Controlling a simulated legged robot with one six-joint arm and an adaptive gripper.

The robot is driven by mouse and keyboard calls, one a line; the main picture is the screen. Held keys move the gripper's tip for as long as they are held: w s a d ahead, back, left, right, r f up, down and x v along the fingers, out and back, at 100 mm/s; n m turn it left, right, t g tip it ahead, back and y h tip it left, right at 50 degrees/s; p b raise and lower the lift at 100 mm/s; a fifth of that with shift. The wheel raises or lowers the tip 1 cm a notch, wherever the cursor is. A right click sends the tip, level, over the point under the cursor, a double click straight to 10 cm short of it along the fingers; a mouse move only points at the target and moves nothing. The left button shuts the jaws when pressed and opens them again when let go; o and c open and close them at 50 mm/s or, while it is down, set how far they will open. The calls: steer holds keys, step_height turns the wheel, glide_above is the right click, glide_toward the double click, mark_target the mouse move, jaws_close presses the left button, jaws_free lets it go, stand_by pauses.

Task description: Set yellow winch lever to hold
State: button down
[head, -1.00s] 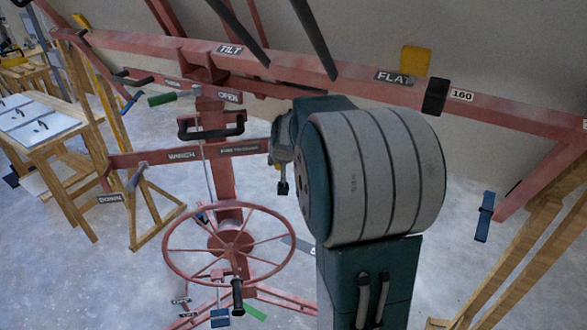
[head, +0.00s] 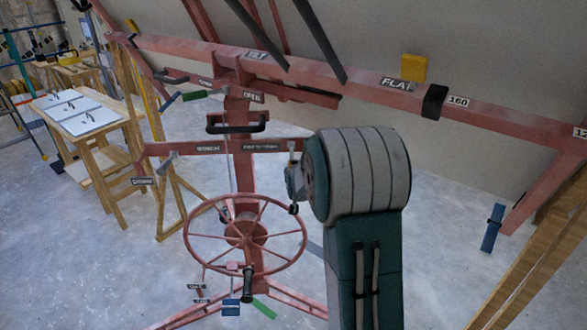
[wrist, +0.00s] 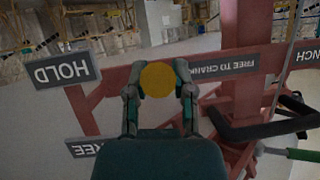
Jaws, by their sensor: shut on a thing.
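The round yellow knob of the winch lever (wrist: 157,79) sits between the two fingers of my gripper (wrist: 159,88) in the wrist view. The fingers are shut on it from both sides. The lever's shaft is hidden behind the knob and fingers. A HOLD plate (wrist: 61,70) is at the left, and a partly cut-off FREE plate (wrist: 84,147) is below it. In the head view, my gripper is mostly hidden behind my own arm, near the right end of the red WINCH crossbar (head: 178,149). The yellow knob cannot be made out there.
A red handwheel (head: 245,235) stands below the crossbar, close to my arm. A black handle (head: 237,124) juts out above the crossbar. A long red beam (head: 330,71) with a FLAT label crosses above. A wooden table (head: 85,118) is at the left. Bare floor lies between.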

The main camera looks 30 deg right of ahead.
steer(key=shift+w+d+f+t+h, duration=0.15)
steer(key=shift+f+t+h, duration=0.15)
steer(key=shift+f+t, duration=0.35)
steer(key=shift+f, duration=0.1)
steer(key=shift+c, duration=2.3)
jaws_free()
steer(key=v, duration=1.2)
steer(key=shift+w+f, duration=0.1)
